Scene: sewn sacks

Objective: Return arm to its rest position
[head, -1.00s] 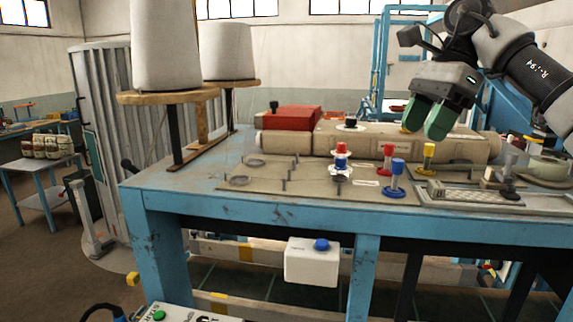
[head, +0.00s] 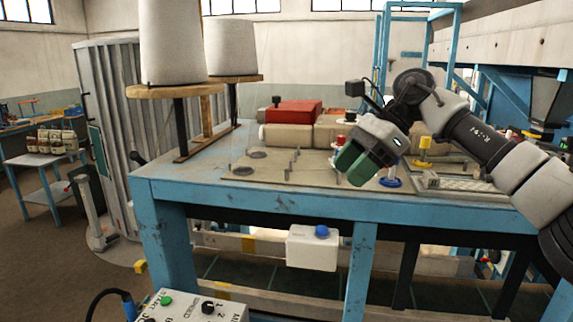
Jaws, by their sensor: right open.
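My right gripper (head: 358,165) comes in from the right on its grey and black arm, with green fingers pointing down and left. It is open, and nothing shows between its fingers. It hangs over the front part of the blue workbench (head: 290,203), in front of the small coloured spools and pegs. It hides most of the red and blue pieces behind it. My left gripper is not in view.
Two large white thread cones (head: 171,45) stand on a wooden stand at the bench's left. A red box (head: 293,112) lies at the back. A yellow spool (head: 424,150) and a blue-based peg (head: 390,182) are near the gripper. A control box (head: 190,308) is at the bottom.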

